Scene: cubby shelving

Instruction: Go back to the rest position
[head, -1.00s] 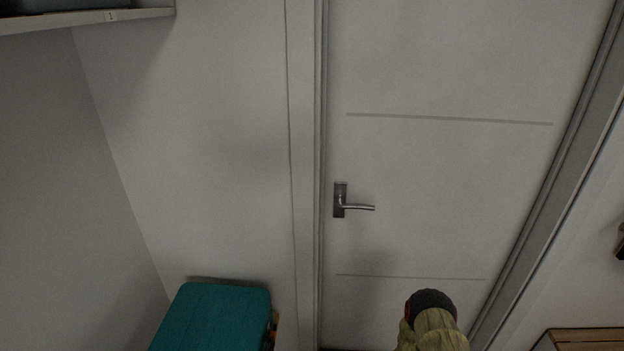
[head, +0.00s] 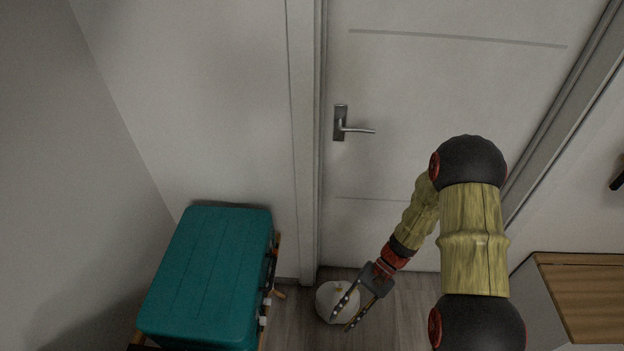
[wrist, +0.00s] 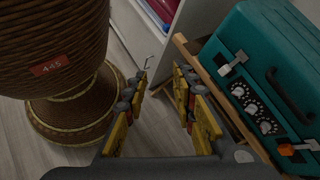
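My gripper (head: 350,308) hangs low in front of the white door in the head view, its two fingers pointing down and to the left. In the wrist view the fingers of my gripper (wrist: 160,105) are spread apart with nothing between them. Floor and a shelf edge show beyond the gap.
A teal case (head: 205,275) rests on a wooden stand at the left; the case (wrist: 265,85) also shows in the wrist view. A woven drum-like object (wrist: 65,75) tagged 445 stands close left. A white round object (head: 332,299) is behind my gripper. A wooden-topped cabinet (head: 590,285) stands right.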

